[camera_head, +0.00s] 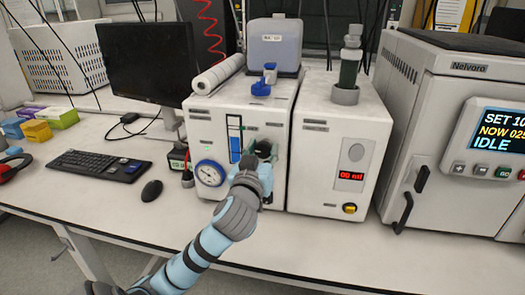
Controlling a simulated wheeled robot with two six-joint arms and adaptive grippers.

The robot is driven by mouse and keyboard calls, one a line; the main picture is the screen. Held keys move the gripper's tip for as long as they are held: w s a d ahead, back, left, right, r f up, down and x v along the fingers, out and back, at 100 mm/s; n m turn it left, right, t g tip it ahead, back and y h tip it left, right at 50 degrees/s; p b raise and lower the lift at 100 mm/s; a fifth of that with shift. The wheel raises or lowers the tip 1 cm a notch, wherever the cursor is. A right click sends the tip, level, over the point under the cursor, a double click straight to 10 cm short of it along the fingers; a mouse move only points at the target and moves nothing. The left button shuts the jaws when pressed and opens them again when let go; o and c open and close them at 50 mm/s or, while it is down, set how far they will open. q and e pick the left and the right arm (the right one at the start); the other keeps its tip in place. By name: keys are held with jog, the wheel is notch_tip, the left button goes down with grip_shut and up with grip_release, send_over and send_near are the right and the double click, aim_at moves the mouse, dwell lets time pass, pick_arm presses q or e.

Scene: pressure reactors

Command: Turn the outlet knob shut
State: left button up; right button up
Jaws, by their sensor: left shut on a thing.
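My left gripper (262,154) reaches up to the front panel of a white pressure reactor unit (225,120) in the middle of the bench. Its fingers are shut on a dark knob at the right side of that panel, which I take to be the outlet knob. The gripper hides most of the knob, so its turn angle cannot be seen. A round dial gauge (209,173) sits at the panel's lower left. A blue level window (235,138) is just left of the knob. My right gripper is not in view.
A second white unit (340,150) with a red display stands close on the right. A large grey Nelvaro machine (450,80) is further right. A monitor (150,62), keyboard (98,164) and mouse (151,191) are left. The bench front (330,240) is clear.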

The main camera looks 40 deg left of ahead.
pick_arm(q)
jog(key=shift+r+m+p, duration=0.1)
jog(key=shift+m+p, duration=1)
jog(key=shift+p, duration=0.15)
jog(key=m+p, duration=0.5)
jog(key=m, duration=0.1)
jog(key=shift+s+a+p, duration=0.1)
jog(key=shift+p, duration=0.3)
jog(key=m+p, duration=0.3)
jog(key=m, duration=0.1)
jog(key=shift+r+m+p, duration=0.1)
jog(key=shift+m+p, duration=0.25)
jog(key=shift+m, duration=0.05)
jog(key=m+p, duration=0.3)
jog(key=m, duration=0.1)
jog(key=shift+m, duration=0.4)
jog(key=o, duration=1.1)
jog(key=shift+o, duration=0.2)
jog(key=shift+s, duration=0.1)
